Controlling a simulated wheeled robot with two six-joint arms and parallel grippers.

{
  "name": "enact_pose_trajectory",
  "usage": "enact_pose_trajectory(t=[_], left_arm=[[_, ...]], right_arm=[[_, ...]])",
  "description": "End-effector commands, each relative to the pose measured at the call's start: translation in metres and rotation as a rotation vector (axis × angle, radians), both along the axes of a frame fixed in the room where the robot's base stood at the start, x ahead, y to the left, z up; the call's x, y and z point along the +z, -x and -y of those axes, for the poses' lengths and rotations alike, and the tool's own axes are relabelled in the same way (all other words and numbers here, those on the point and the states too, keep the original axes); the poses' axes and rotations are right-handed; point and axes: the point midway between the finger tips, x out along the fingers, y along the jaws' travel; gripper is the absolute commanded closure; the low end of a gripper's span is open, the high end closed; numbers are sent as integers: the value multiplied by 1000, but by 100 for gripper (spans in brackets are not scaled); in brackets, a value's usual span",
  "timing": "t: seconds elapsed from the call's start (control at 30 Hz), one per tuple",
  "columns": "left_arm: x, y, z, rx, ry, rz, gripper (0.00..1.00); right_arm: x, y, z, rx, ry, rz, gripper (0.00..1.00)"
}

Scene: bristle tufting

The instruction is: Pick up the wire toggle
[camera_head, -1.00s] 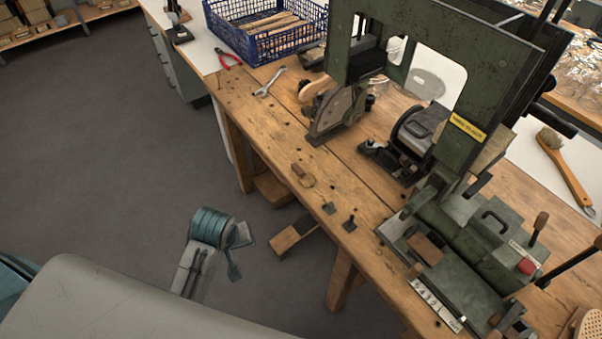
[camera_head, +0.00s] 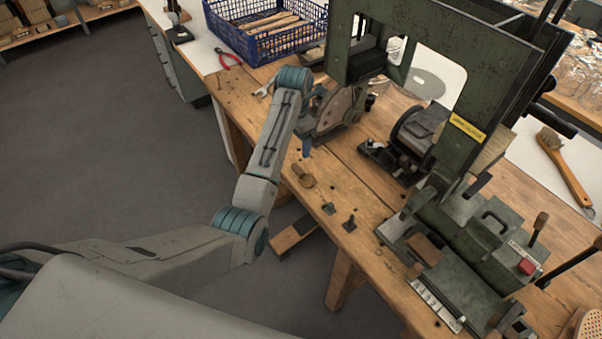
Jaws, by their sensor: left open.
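A small brown wooden piece with a round loop (camera_head: 303,175) lies on the near edge of the wooden bench; it looks like the wire toggle, though it is too small to be sure. My left gripper (camera_head: 309,132) is open, with one blue-grey finger pointing down over the bench near the green machine. It is beyond the toggle, up the picture from it, and apart from it. My wrist partly hides the gripper. My right gripper is not in view.
A green machine (camera_head: 480,65) rises behind. A blue crate (camera_head: 265,30), red pliers (camera_head: 229,60) and a partly covered wrench (camera_head: 264,90) lie farther up. A wooden brush (camera_head: 568,165) is at right.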

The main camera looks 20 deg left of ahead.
Motion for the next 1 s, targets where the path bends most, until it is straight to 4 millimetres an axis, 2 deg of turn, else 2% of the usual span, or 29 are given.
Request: enact_pose_trajectory(t=[0.2,0.47,0.63,0.7,0.8,1.0], left_arm=[[-34,1,0,5,0,-5,27],[-55,2,2,4,0,-4,27],[-79,7,6,4,0,-5,27],[-90,6,6,4,0,-4,27],[-99,6,6,4,0,-2,27],[-103,6,6,4,0,0,27]], right_arm=[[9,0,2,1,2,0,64],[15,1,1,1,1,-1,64],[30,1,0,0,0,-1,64],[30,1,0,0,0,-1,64],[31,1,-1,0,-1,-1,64],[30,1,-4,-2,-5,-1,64]])
